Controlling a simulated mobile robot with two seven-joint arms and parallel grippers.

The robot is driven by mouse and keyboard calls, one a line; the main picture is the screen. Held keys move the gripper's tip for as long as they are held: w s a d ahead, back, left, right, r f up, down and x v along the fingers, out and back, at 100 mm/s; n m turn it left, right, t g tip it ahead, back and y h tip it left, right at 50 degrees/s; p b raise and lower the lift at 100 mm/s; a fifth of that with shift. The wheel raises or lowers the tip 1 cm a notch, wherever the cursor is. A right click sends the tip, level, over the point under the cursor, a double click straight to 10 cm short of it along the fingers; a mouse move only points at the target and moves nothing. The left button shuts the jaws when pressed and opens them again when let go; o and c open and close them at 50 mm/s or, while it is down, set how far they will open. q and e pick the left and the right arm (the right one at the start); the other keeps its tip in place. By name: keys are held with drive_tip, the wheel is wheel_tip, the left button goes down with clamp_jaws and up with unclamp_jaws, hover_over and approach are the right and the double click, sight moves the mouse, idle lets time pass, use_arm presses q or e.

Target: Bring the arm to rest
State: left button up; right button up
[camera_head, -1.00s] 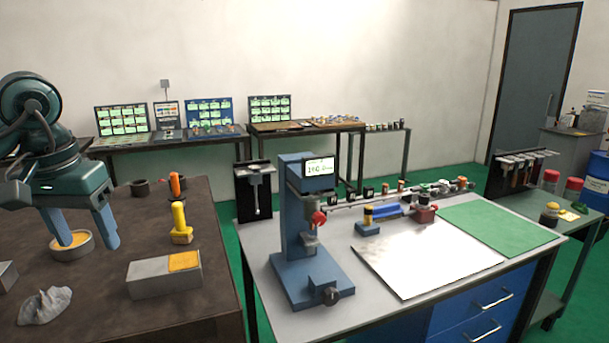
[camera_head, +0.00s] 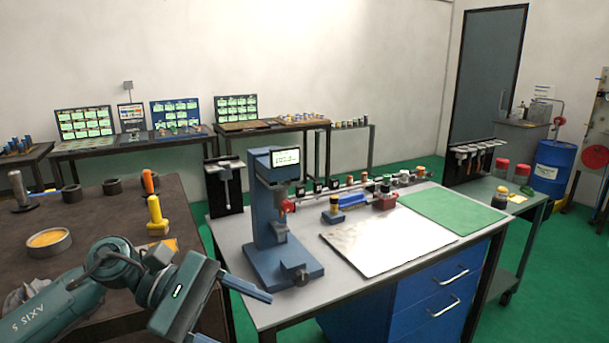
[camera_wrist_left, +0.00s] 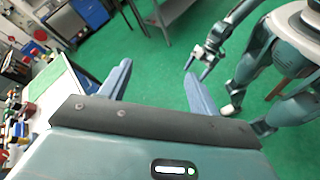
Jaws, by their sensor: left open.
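My left gripper (camera_head: 243,318) is low in the head view, in front of the brown bench and beside the left edge of the grey worktable. Its blue fingers are apart with nothing between them. In the left wrist view the same gripper (camera_wrist_left: 157,72) is open, with green floor beyond the fingers. My right gripper (camera_wrist_left: 198,66) hangs over the green floor in the left wrist view. It is small there, with its blue fingers spread and nothing seen between them. The right arm is outside the head view.
The brown bench (camera_head: 95,235) holds a round dish (camera_head: 49,242) and a yellow-handled tool (camera_head: 156,215). A blue press (camera_head: 265,215) with a display stands on the grey worktable (camera_head: 330,278), close to my left gripper. Green floor (camera_wrist_left: 150,50) is open beyond the fingers.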

use_arm(q)
drive_tip(key=w+d+f+n+t+h, duration=0.1)
drive_tip(key=d+n+t+h, duration=0.2)
drive_tip(key=n, duration=0.5)
drive_tip(key=w+d+n+t+h, duration=0.1)
drive_tip(key=n+t+h, duration=0.3)
drive_tip(key=n, duration=0.5)
drive_tip(key=w+a+f+n+t+y, duration=0.15)
drive_tip(key=f+n+t+y, duration=0.35)
drive_tip(key=n, duration=0.7)
drive_tip(key=a+f+n+t+y, duration=0.3)
drive_tip(key=f+n+t, duration=0.35)
drive_tip(key=n, duration=0.45)
drive_tip(key=s+a+f+n+g+y, duration=0.3)
drive_tip(key=s+f+n+y, duration=0.2)
drive_tip(key=s+f+n, duration=0.2)
drive_tip(key=s+a+f+n+g+y, duration=0.3)
drive_tip(key=s+f+n, duration=0.5)
drive_tip(key=f+n, duration=0.4)
wheel_tip(320, 180, down, 4)
drive_tip(key=shift+s+r+n+y, duration=0.15)
drive_tip(key=shift+n+y, duration=0.15)
drive_tip(key=shift+y, duration=0.6)
drive_tip(key=shift+g, duration=0.25)
